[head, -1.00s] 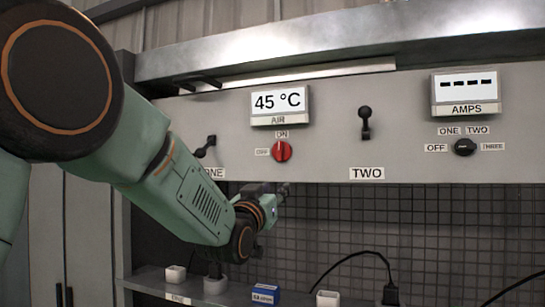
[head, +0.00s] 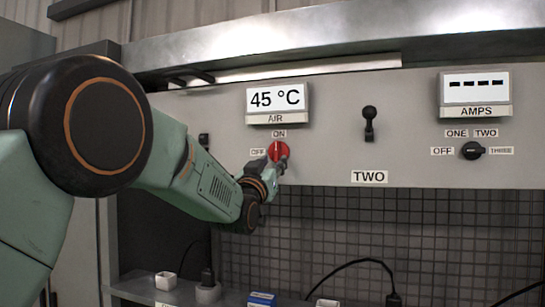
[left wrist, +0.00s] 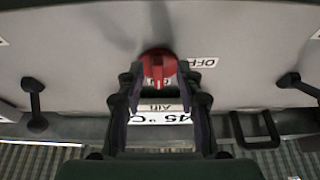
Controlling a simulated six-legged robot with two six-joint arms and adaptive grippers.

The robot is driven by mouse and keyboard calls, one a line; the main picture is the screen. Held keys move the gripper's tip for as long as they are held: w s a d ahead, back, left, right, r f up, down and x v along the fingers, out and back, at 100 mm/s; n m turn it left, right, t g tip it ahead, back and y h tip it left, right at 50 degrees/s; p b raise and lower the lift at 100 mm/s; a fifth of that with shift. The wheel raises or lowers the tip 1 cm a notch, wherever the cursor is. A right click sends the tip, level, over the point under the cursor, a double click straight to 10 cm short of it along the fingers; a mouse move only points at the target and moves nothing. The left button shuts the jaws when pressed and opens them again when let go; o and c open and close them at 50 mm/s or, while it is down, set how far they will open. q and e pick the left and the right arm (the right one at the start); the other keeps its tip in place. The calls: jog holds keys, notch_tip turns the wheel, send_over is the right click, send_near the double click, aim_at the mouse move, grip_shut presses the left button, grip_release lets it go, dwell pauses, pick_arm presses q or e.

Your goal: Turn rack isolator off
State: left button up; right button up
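The red rotary knob (head: 279,152) is on the grey panel under the AIR display. Its white mark points up at the ON label (head: 279,133); the OFF label (head: 258,152) is to its left. My left gripper (head: 270,170) is at the knob's lower left in the head view. In the left wrist view, which is upside down to the panel, the open fingers of my left gripper (left wrist: 158,78) stand on either side of the red knob (left wrist: 158,64). I cannot tell if they touch it. My right gripper is not in view.
The AIR display (head: 277,98) reads 45 °C. A black lever (head: 369,123) stands above the TWO label; another lever (head: 204,140) is partly hidden by my arm. The black selector (head: 473,151) sits at right under the AMPS display (head: 475,88). A shelf with small items is below.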

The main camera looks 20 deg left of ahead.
pick_arm(q)
jog(key=shift+w+d+r, duration=0.15)
jog(key=shift+w, duration=0.6)
jog(key=shift+s+d+r, duration=0.1)
jog(key=shift+s+r, duration=0.1)
jog(key=shift+s, duration=0.15)
jog(key=shift+s+r, duration=0.1)
jog(key=shift+s, duration=0.15)
jog(key=shift+w+a+f, duration=0.2)
jog(key=shift+w+a, duration=0.05)
jog(key=shift+w, duration=0.15)
jog(key=c, duration=0.3)
jog(key=shift+s+d, duration=0.1)
grip_shut()
